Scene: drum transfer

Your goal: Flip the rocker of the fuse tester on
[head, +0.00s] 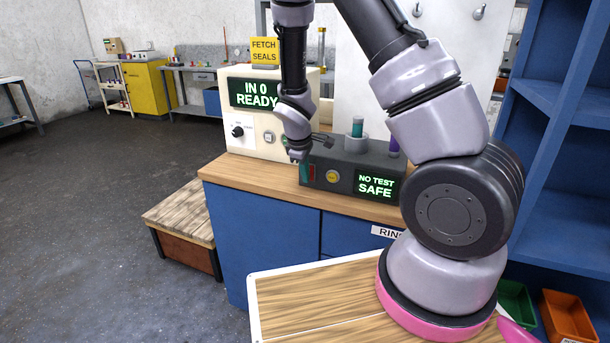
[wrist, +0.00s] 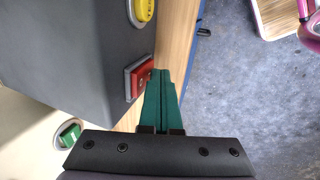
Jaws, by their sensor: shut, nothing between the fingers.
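The fuse tester (head: 347,174) is a dark grey box on the wooden-topped counter, its display reading "NO TEST SAFE". Its red rocker (head: 312,172) is at the left end of the front face, left of a round yellow button (head: 333,177). In the wrist view the red rocker (wrist: 140,78) sits in a dark square frame on the box's face. My gripper (head: 303,166) is at that left end, partly overlapping the rocker area. Its green fingers (wrist: 160,76) are shut and empty, tips right beside the rocker; I cannot tell whether they touch it.
A cream machine (head: 262,112) reading "IN 0 READY" stands left of and behind the tester, with a knob and a button. Cylinders (head: 357,128) stand on the tester's top. A blue shelf unit (head: 560,130) is at the right.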

